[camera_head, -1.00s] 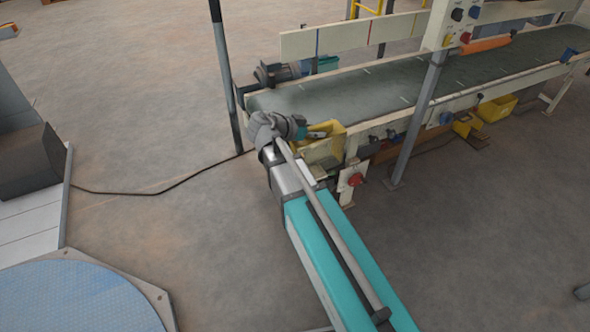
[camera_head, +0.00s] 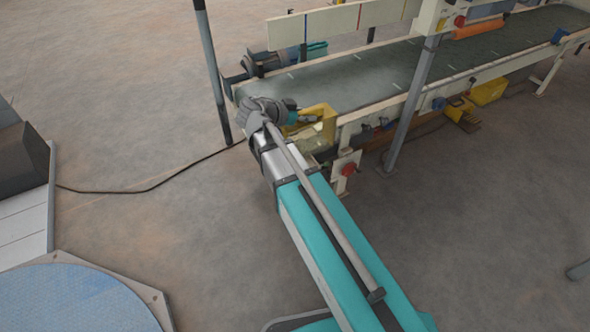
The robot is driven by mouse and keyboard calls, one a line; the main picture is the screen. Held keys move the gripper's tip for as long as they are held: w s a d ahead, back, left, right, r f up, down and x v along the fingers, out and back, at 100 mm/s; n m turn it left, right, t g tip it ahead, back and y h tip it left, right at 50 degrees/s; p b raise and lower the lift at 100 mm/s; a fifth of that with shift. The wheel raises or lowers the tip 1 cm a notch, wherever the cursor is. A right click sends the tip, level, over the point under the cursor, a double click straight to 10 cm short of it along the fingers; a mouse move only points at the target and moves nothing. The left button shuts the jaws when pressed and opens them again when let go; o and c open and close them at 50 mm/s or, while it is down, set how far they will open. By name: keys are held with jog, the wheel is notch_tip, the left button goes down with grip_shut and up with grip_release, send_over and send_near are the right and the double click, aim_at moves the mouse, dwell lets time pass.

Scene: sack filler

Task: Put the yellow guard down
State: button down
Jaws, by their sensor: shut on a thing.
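The yellow guard (camera_head: 326,118) shows at the near left end of the conveyor, in front of the belt's near side frame. My gripper (camera_head: 291,116) is small in the view and partly hidden by my arm's wrist. It is shut on the guard at the guard's left side. The guard's lower part is partly behind my arm, and I cannot tell whether it touches the conveyor frame.
The conveyor belt (camera_head: 400,75) runs to the upper right. A grey post (camera_head: 412,105) stands in front of it, and a dark post (camera_head: 211,70) stands left of its end. A red button (camera_head: 348,169) is near my arm. A black cable (camera_head: 150,188) crosses the open floor.

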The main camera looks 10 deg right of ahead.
aim_at(321, 140)
jog(key=d+f+b, duration=0.1)
jog(key=f+b, duration=0.3)
jog(key=w+d+f+b, duration=0.1)
jog(key=d+f+b, duration=0.1)
jog(key=f+b, duration=0.2)
jog(key=d+f+b, duration=0.2)
jog(key=f+b, duration=0.2)
jog(key=shift+w, duration=0.4)
jog(key=shift+w+d+f+b, duration=0.15)
jog(key=shift+d+f+b, duration=0.25)
jog(key=shift+f+b, duration=0.2)
jog(key=w+a+f+b, duration=0.6)
jog(key=w+f+b, duration=0.2)
jog(key=w, duration=0.3)
jog(key=shift+w+a+f+b, duration=0.25)
jog(key=shift+f+b, duration=0.15)
jog(key=shift+f, duration=0.1)
